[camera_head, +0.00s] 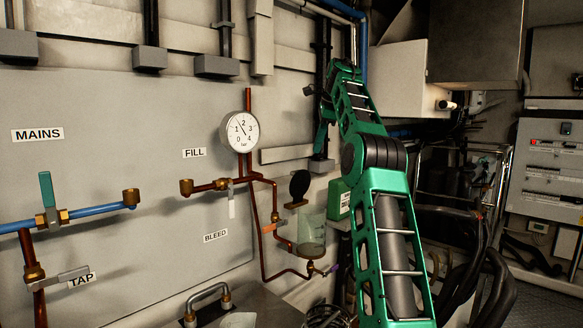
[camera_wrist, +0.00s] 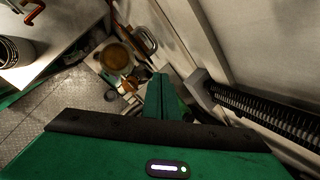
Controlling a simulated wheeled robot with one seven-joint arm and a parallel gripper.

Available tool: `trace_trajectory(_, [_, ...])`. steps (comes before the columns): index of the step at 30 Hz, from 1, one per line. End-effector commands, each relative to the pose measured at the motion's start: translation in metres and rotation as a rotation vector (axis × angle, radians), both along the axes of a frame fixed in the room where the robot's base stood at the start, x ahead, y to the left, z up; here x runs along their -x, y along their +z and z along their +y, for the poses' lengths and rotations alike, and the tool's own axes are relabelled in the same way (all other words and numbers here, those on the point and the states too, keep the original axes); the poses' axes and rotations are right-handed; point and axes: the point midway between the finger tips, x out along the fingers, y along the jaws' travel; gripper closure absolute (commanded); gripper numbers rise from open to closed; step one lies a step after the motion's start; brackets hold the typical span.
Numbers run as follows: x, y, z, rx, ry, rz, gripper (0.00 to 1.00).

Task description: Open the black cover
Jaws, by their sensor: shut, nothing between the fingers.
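The black cover (camera_head: 299,184) is a round dark disc. It stands about upright above and left of a clear glass vessel (camera_head: 311,232), beside a small bracket, and the vessel's top looks uncovered. My gripper (camera_head: 320,148) is at the back wall, above and right of the cover and apart from it, pointing down. In the wrist view, my gripper's green fingers (camera_wrist: 159,80) are together with nothing between them. A round brownish vessel (camera_wrist: 115,56) lies beyond them to the upper left. I cannot make out the cover in that view.
A pressure gauge (camera_head: 239,131) and copper pipes are left of the vessel. A green box (camera_head: 339,199) stands right of the cover. In the wrist view, a dark ribbed hose or rod (camera_wrist: 265,104) runs along the wall close to my gripper's right.

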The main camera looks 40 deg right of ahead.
Motion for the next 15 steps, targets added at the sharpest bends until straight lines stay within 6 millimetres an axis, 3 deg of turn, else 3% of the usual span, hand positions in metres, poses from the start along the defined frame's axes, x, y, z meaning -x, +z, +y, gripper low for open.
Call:
trace_trajectory(7, [0.0032,0.0000,-0.0119,0.250,0.497,-0.029,1.00])
trace_trajectory(15, [0.0026,0.0014,-0.0053,0.531,1.046,-0.072,1.00])
